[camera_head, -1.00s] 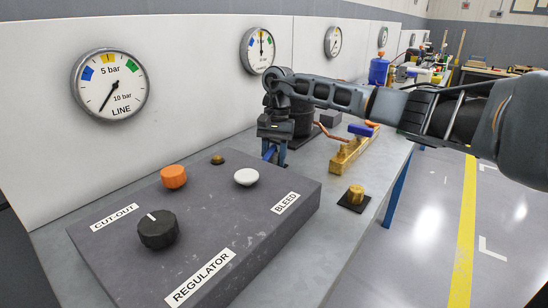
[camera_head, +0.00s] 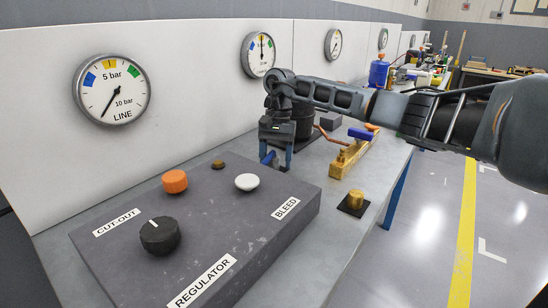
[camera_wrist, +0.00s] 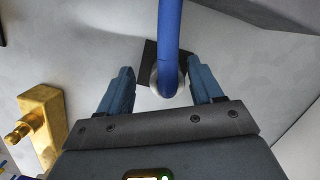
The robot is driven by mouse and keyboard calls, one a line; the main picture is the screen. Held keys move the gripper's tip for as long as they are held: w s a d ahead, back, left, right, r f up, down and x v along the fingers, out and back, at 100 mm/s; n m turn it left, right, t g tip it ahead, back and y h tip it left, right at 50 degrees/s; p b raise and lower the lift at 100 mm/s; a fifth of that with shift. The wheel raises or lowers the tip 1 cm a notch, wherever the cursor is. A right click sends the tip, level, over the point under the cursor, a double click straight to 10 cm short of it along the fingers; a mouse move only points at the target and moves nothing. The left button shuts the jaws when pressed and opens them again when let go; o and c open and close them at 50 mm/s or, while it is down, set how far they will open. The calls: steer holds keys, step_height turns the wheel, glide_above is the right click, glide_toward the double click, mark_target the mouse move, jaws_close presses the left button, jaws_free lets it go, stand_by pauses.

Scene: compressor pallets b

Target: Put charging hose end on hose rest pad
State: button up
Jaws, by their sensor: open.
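My gripper (camera_head: 275,162) hangs pointing down just behind the dark regulator box. In the wrist view my gripper (camera_wrist: 162,85) is open, with its two blue-grey fingers apart. The blue charging hose (camera_wrist: 170,35) comes down between the fingers, with a gap visible on each side. A pale rounded part shows around its lower end. A black square pad (camera_wrist: 149,52) lies on the bench behind and partly under the hose end. I cannot tell whether the hose end touches it. In the head view the hose shows only as a bit of blue between the fingers.
The regulator box (camera_head: 222,215) carries knobs and buttons in front of my gripper. A brass block (camera_wrist: 45,125) stands left of the fingers in the wrist view. A brass cap (camera_head: 356,198) sits on a small black plate. A wall panel with gauges runs along the back.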

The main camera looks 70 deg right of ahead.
steer(key=v, duration=1.2)
steer(key=shift+b, duration=0.3)
steer(key=shift+w+a+r, duration=0.1)
steer(key=shift+a, duration=0.05)
